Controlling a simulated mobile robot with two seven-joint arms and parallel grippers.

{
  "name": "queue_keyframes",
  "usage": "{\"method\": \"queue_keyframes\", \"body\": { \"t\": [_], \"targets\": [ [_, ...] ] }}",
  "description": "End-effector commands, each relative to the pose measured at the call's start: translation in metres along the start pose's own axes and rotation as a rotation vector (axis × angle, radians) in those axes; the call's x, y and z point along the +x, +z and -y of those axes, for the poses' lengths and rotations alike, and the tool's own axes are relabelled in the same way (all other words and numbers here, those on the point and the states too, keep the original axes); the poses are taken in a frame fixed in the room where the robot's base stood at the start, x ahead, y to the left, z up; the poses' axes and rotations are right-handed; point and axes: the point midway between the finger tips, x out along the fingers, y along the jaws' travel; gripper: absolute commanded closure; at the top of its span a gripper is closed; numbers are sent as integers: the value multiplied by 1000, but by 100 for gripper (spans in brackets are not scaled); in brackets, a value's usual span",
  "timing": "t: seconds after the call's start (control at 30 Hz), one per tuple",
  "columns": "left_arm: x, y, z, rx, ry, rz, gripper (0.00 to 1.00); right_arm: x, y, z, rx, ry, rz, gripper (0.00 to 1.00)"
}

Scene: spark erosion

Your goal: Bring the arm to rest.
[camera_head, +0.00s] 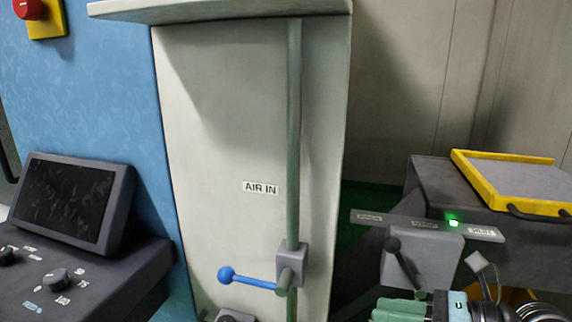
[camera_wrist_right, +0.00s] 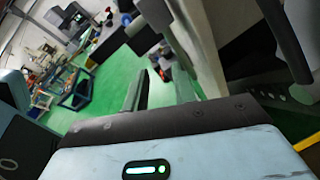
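My right gripper (camera_head: 400,311) shows at the bottom right edge of the head view, only in part, with its wrist beside it. In the right wrist view the two fingers of this gripper (camera_wrist_right: 160,88) stand apart with green floor visible between them, and nothing is held. It is below the grey lever box (camera_head: 425,262) and appears apart from it, though the exact gap is hard to tell. My left gripper is in neither view.
A pale panel carries an AIR IN label (camera_head: 260,188), a vertical pipe (camera_head: 294,130) and a blue valve handle (camera_head: 250,281) pointing left. A green lamp (camera_head: 453,223) glows above the dark lever (camera_head: 402,262). A console (camera_head: 75,203) stands left; a yellow-rimmed tray (camera_head: 512,170) right.

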Motion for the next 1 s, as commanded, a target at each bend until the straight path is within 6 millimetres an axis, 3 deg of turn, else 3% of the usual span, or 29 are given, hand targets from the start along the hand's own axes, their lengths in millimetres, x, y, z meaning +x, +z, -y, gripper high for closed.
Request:
{"method": "queue_keyframes", "body": {
  "t": [0.1,0.17,0.27,0.37,0.47,0.63,0.8,0.9,0.97,1.0],
  "targets": [
    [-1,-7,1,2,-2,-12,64,10,-18,-18,364,153,178,73],
    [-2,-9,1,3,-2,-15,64,10,-26,-19,553,202,272,73],
    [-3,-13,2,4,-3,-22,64,7,-45,-10,883,245,433,73],
    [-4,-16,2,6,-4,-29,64,0,-76,7,1223,240,595,73],
    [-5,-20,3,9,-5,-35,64,-9,-126,27,1571,185,756,73],
    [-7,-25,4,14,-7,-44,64,-25,-234,39,2102,3,994,73],
    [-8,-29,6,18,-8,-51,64,-39,-340,15,2514,-227,1166,73],
    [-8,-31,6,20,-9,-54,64,-46,-388,-9,2698,-359,1237,73],
    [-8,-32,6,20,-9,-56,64,-49,-411,-23,2784,-426,1268,73],
    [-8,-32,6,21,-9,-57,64,-50,-423,-31,-2829,463,-1284,73]
  ]
}}
